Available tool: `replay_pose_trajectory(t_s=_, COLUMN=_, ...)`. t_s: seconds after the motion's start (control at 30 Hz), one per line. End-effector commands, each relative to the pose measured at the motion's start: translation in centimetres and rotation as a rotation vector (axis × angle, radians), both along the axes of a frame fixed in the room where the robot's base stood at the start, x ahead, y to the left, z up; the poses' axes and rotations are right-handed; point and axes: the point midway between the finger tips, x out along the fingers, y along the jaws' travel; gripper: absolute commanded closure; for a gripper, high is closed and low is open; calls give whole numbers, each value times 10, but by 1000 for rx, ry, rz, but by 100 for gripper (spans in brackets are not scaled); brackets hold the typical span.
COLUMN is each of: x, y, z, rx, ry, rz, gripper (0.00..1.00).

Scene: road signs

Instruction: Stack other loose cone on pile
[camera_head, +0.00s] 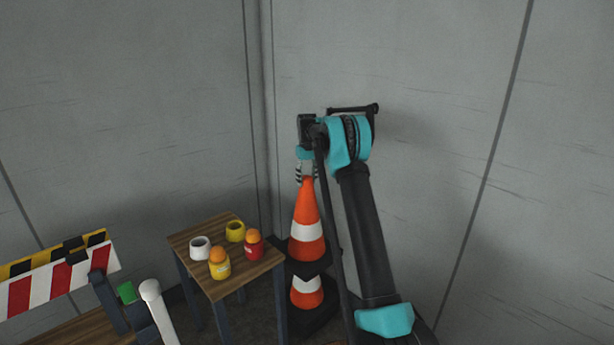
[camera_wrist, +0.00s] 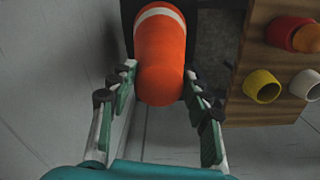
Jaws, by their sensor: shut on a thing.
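An orange cone (camera_head: 306,215) with a white band and a dark square base stands upright under my gripper (camera_head: 307,172). My gripper is shut on its tip. In the wrist view my gripper (camera_wrist: 161,75) has one finger on each side of the orange cone (camera_wrist: 162,50). A second orange and white cone (camera_head: 307,292) is directly below the first. Its top is hidden by the upper cone's base, and I cannot tell whether the upper cone rests on it.
A small wooden table (camera_head: 240,282) stands left of the cones, with a white cup (camera_head: 200,248), a yellow cup (camera_head: 235,232), a red jar (camera_head: 254,246) and a yellow jar (camera_head: 219,266). A striped barrier (camera_head: 55,283) is at far left. Grey walls (camera_head: 400,60) meet in a corner behind.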

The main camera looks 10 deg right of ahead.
Motion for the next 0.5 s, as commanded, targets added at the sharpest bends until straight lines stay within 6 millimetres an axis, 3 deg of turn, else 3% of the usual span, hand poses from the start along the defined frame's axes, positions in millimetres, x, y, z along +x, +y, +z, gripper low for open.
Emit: replay_pose_trajectory(t_s=0.5, x=0, y=0, z=-35, rx=0, ry=0, rz=0, gripper=100)
